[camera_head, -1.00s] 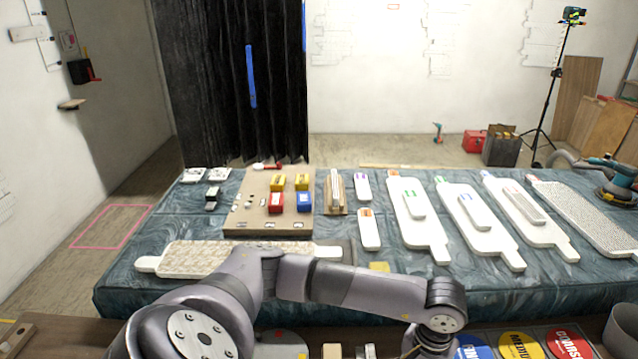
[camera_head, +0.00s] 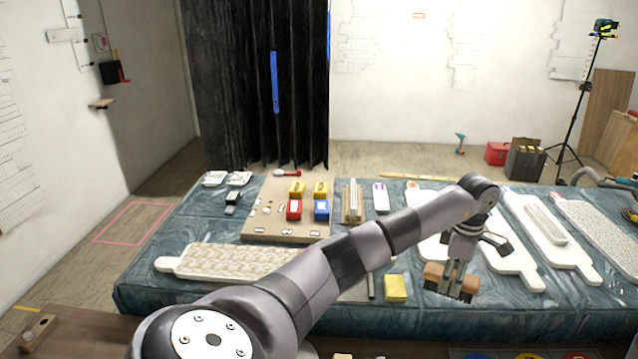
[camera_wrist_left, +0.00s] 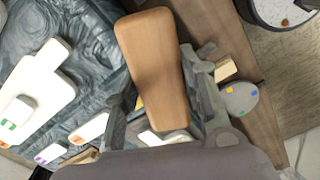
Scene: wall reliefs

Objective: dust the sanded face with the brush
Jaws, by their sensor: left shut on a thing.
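My left gripper (camera_head: 456,278) is shut on a brush with a wooden block (camera_head: 434,272) and brown bristles at its lower edge. It holds the brush above the front part of the blue-draped table. In the left wrist view the smooth wooden top of the brush (camera_wrist_left: 152,62) lies between the fingers (camera_wrist_left: 160,95). White paddle-shaped boards (camera_head: 517,262) lie right of and behind the gripper, partly hidden by my arm. A board with a tan patterned face (camera_head: 225,262) lies at the left. I cannot tell which face is sanded. My right gripper is not in view.
A yellow block (camera_head: 396,288) lies just left of the brush. A brown panel (camera_head: 262,225) with red, blue and yellow blocks stands further back. A speckled board (camera_head: 600,225) lies far right. The wooden bench (camera_head: 60,335) runs along the front.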

